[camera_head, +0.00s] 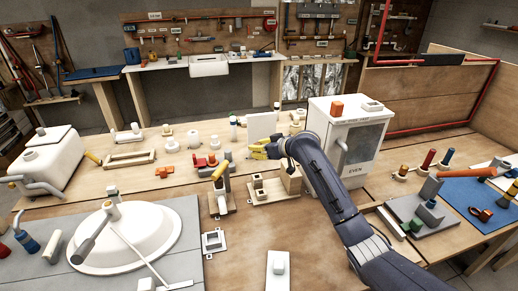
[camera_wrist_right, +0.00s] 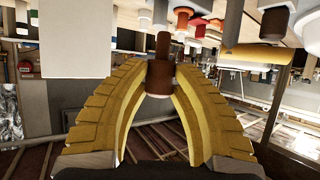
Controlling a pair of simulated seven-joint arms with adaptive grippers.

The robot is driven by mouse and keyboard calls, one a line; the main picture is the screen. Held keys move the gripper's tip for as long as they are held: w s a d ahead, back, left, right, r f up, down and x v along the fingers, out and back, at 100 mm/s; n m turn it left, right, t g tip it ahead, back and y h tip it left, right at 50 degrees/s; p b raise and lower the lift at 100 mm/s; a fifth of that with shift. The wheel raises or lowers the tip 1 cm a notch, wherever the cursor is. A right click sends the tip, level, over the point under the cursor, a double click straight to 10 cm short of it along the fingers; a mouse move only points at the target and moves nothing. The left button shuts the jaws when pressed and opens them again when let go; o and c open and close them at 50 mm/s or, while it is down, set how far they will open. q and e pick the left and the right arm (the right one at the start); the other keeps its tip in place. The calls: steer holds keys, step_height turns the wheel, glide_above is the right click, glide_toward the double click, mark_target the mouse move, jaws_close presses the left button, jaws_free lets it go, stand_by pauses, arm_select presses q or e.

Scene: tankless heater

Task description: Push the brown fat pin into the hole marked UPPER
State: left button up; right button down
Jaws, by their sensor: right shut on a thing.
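The brown fat pin (camera_wrist_right: 161,78) is between the yellow fingers of my right gripper (camera_wrist_right: 160,70) in the right wrist view. It has a wide brown part at the fingertips and a thinner stem pointing up in that picture. In the head view my right gripper (camera_head: 258,151) reaches from the right over the middle of the table, its yellow fingers pointing left; the pin cannot be made out there. No hole label reading UPPER is legible. My left gripper is not in view.
A wooden board with white square sockets (camera_head: 261,190) lies just below my right gripper. A white upright panel (camera_head: 262,126) stands behind it. A white oven box (camera_head: 349,135) stands right, and a white basin (camera_head: 122,240) left.

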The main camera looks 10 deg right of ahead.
steer(key=shift+f, duration=2.5)
steer(key=shift+f, duration=0.15)
steer(key=shift+f, duration=1.45)
steer(key=shift+f, duration=1.9)
stand_by(1.3)
steer(key=c, duration=1.1)
jaws_free()
